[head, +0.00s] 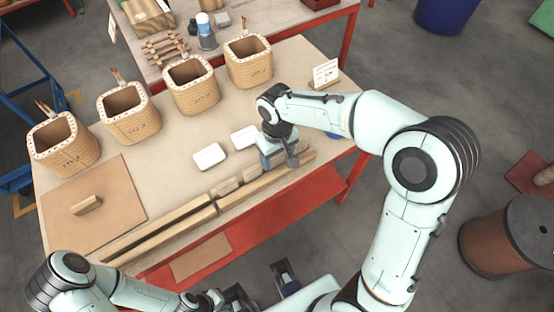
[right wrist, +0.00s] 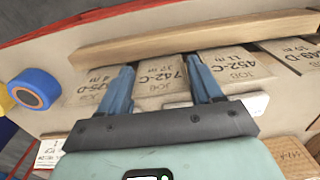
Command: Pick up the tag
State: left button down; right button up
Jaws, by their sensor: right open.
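Several wooden tags printed with job codes stand in a row along a wooden rail (right wrist: 200,38). In the right wrist view a tag reading 742-C, 37 m (right wrist: 163,82) lies between my right gripper's fingers. A 452-C tag (right wrist: 236,66) is beside it, behind one finger's side, and a 475-D tag (right wrist: 88,92) is on the other side. My right gripper (right wrist: 160,63) is open over the row; it also shows in the head view (head: 281,160). Whether the fingers touch a tag cannot be told. My left gripper (head: 262,287) is low at the front, away from the table.
Two white blocks (head: 209,156) lie behind the rail. A brown board (head: 95,225) with a small wood block is at left. A blue-and-yellow roll (right wrist: 35,90) is near the table edge.

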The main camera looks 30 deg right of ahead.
jog(key=shift+f, duration=0.3)
jog(key=c, duration=0.7)
jog(key=shift+o, duration=0.2)
jog(key=shift+r, duration=0.15)
